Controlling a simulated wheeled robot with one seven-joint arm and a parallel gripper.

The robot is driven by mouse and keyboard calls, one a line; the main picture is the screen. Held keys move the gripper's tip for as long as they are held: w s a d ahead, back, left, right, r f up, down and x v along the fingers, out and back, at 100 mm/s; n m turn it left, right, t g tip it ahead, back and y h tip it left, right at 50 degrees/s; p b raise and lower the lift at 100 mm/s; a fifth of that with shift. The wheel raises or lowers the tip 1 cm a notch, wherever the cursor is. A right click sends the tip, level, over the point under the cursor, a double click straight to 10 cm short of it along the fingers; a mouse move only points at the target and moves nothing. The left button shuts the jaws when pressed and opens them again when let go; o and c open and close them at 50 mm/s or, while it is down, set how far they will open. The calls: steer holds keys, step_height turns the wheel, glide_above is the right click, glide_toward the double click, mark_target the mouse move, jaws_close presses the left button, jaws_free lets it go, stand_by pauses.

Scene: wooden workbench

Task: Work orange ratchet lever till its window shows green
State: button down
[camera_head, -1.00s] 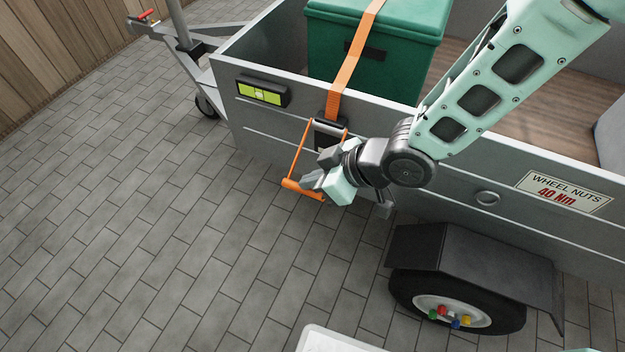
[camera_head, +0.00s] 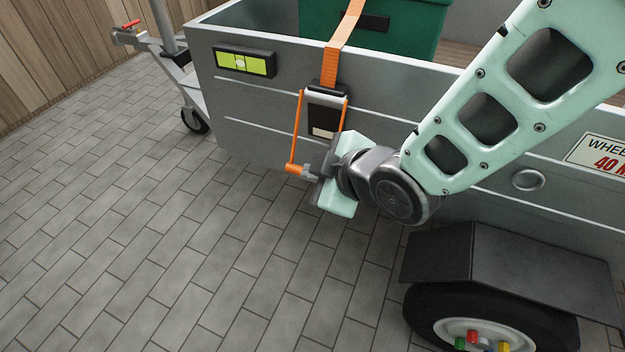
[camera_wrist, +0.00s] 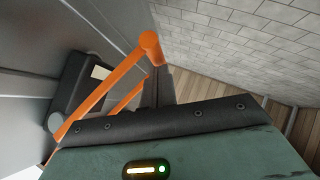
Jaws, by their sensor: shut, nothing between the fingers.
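The orange ratchet lever (camera_head: 297,130) hangs out and down from a dark ratchet body (camera_head: 324,112) on the trailer's side wall. Its crossbar handle (camera_head: 295,169) is at the lower end. A small window (camera_head: 322,132) on the body looks cream-white, not green. My gripper (camera_head: 312,172) is shut and empty at the right end of the handle. The wrist view shows the lever (camera_wrist: 105,88), the body (camera_wrist: 82,78) and the pale window (camera_wrist: 101,72). There my dark fingers (camera_wrist: 158,85) sit just beside the handle's end; I cannot tell whether they touch.
An orange strap (camera_head: 335,55) runs from the ratchet over a green box (camera_head: 410,30) in the trailer. A yellow-green level (camera_head: 243,63) is on the wall (camera_head: 250,110). A fender (camera_head: 460,255) and wheel (camera_head: 425,320) stand lower right. The paving (camera_head: 150,240) left is clear.

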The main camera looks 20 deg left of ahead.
steer(key=shift+w+f, duration=0.35)
steer(key=shift+w, duration=0.05)
steer(key=shift+r, duration=0.1)
stand_by(0.4)
